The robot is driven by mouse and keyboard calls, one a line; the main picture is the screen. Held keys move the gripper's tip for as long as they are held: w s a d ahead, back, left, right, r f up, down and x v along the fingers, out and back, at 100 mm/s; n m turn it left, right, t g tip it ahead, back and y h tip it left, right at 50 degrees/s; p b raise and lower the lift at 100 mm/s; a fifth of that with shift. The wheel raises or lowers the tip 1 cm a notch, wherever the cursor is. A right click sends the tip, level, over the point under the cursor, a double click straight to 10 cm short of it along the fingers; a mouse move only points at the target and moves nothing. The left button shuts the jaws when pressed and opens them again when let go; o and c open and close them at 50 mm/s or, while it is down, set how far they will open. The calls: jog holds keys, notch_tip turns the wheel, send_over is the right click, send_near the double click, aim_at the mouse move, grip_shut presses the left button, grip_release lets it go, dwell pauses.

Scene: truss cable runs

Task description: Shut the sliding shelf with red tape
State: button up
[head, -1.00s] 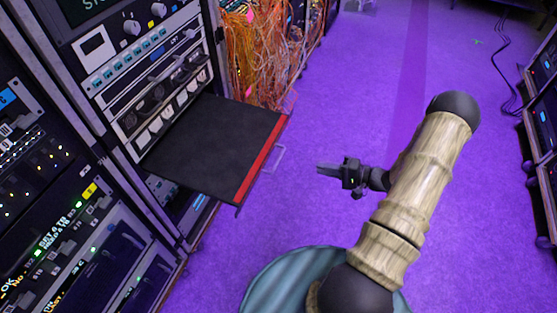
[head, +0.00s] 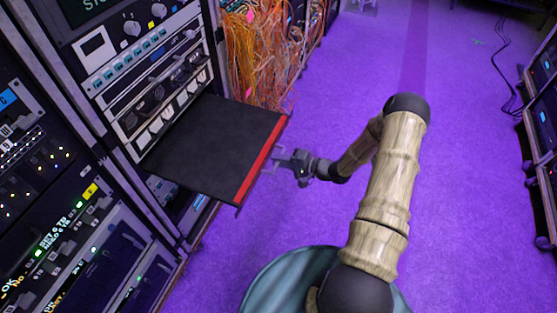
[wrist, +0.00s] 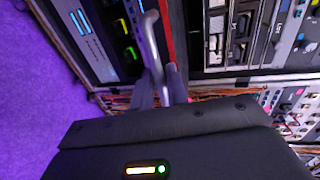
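The sliding shelf (head: 205,145) is a black tray pulled out of the rack, with red tape (head: 258,158) along its front edge. A grey metal handle (head: 274,158) sticks out from that edge. My gripper (head: 284,160) is at the handle, pointing left toward the shelf. In the wrist view the handle (wrist: 152,45) runs down to my gripper fingers (wrist: 160,88), and a strip of the red tape (wrist: 167,32) shows beside it. The fingers look close to the handle; whether they close on it is not clear.
The equipment rack (head: 160,75) with knobs and sockets stands around the shelf. Orange cables (head: 262,55) hang in a bay behind it. More racks (head: 543,110) line the right side. The purple floor (head: 460,170) between is clear, apart from black cables (head: 508,65) at the back right.

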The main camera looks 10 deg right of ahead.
jog(key=shift+w+a, duration=0.1)
jog(key=shift+a, duration=0.1)
jog(key=shift+c, duration=0.2)
grip_shut()
